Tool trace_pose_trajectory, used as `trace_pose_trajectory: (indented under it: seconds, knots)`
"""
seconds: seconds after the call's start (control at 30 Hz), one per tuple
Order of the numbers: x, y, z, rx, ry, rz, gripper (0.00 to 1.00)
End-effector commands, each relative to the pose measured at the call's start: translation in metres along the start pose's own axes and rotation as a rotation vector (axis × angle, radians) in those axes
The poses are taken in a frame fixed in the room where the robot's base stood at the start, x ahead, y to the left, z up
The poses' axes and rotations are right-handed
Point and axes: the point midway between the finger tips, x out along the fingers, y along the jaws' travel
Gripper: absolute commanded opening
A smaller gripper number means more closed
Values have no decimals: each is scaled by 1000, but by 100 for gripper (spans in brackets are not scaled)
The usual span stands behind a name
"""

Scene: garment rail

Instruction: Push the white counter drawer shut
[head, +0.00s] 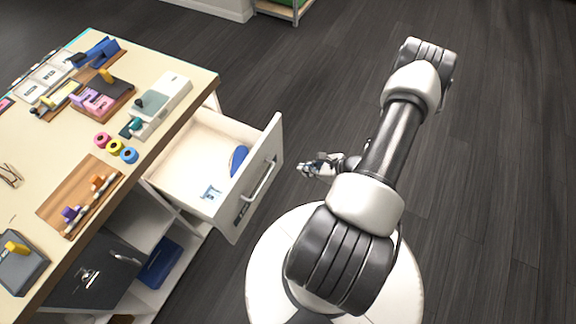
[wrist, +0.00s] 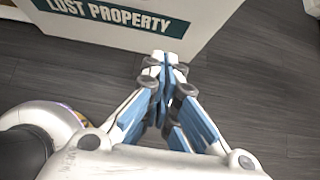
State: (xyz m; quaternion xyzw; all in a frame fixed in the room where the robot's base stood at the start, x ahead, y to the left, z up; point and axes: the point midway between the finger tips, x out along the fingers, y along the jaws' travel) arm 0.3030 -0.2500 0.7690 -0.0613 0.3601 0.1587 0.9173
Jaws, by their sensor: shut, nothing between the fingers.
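The white counter drawer (head: 246,186) is pulled out from the counter in the head view, with a metal bar handle (head: 260,182) on its front. A blue item and a small light blue item lie inside it. My gripper (head: 304,167) is to the right of the drawer front, apart from it, with its fingers toward the drawer. In the wrist view my gripper (wrist: 165,60) is shut and empty. A white front panel (wrist: 120,18) with a green "LOST PROPERTY" label is beyond the fingertips. The handle is not visible there.
The counter top (head: 60,130) carries coloured tape rolls (head: 115,147), a wooden tray (head: 52,211) and a white device (head: 162,104). Below are a dark door (head: 92,277) and a shelf with a blue box (head: 160,262).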

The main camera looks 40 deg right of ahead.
Motion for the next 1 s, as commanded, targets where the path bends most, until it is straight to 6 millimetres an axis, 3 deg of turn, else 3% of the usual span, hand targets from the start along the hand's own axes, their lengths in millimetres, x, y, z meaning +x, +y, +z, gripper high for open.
trace_pose_trajectory:
  seconds: [0.5,0.7,1.0]
  knots:
    - [101,2,2,-9,-1,6,0]
    - [118,1,22,-9,0,5,0]
    - [124,1,29,-5,-1,3,0]
